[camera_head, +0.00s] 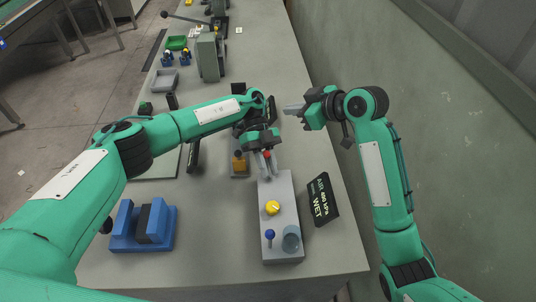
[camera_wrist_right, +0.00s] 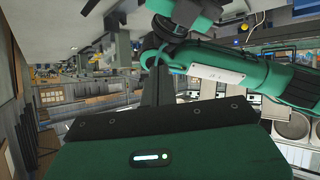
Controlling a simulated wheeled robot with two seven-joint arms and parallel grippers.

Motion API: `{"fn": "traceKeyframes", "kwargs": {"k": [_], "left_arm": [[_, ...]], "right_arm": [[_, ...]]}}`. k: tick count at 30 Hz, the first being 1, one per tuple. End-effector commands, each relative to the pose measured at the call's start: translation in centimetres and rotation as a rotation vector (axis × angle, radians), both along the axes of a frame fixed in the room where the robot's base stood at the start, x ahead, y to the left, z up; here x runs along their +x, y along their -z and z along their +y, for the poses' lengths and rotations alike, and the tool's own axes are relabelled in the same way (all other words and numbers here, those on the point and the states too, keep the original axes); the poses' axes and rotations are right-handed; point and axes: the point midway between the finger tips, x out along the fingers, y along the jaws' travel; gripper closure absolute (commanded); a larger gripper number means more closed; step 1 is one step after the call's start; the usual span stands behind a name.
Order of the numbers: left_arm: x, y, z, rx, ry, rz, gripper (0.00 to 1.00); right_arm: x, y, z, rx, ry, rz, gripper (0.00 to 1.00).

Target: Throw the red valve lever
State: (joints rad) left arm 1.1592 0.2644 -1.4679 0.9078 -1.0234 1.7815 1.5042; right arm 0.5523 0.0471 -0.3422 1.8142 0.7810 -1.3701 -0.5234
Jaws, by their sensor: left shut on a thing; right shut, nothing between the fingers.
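A small red part of the valve lever (camera_head: 267,154) shows at the far end of the grey panel box (camera_head: 283,184). My left gripper (camera_head: 266,168) points down there, shut on the red lever; its fingers hide most of the lever, so its angle cannot be told. My right gripper (camera_head: 292,109) is shut and empty, held to the right of the left wrist near the wall. Its dark fingers also show in the right wrist view (camera_wrist_right: 157,88), with my other green arm beyond them.
The panel box also carries a yellow knob (camera_head: 272,208), a blue-knobbed lever (camera_head: 270,235) and a round glass part (camera_head: 291,240). A black sign (camera_head: 323,199) reading "AIR 400 kPa WET" is to its right. A blue block holder (camera_head: 126,228) stands left. The wall (camera_head: 440,130) bounds the right.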

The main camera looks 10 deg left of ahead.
Motion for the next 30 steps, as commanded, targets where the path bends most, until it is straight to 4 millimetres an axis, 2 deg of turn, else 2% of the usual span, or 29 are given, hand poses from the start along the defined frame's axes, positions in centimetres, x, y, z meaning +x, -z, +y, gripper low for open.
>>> {"fn": "traceKeyframes", "kwargs": {"k": [3, 6, 12, 15, 19, 23, 30], "left_arm": [[0.1, -0.2, 0.0, 0.0, -0.002, -0.002, 1.0], [0.1, -0.2, 0.0, 0.0, -0.002, -0.002, 1.0], [0.1, -0.2, 0.0, -0.001, -0.002, -0.002, 1.0], [0.1, -0.2, 0.0, -0.001, -0.002, -0.002, 1.0], [0.1, -0.2, 0.0, -0.001, -0.002, -0.002, 1.0], [0.1, -0.2, 0.0, -0.001, -0.002, -0.002, 1.0], [0.1, -0.2, 0.0, -0.001, -0.002, -0.002, 1.0]], "right_arm": [[-4.0, -0.1, 2.2, -0.196, -0.093, -0.015, 1.0], [-7.1, 0.1, 3.0, -0.354, -0.146, -0.026, 1.0], [-11.6, 0.5, 3.1, -0.592, -0.196, -0.043, 1.0], [-12.9, 0.5, 2.8, -0.66, -0.202, -0.048, 1.0], [-13.5, 0.8, 2.7, -0.701, -0.205, -0.051, 1.0], [-13.2, 1.9, 3.0, -0.707, -0.204, -0.046, 1.0], [-11.5, 6.1, 4.6, -0.706, -0.206, -0.045, 1.0]]}}
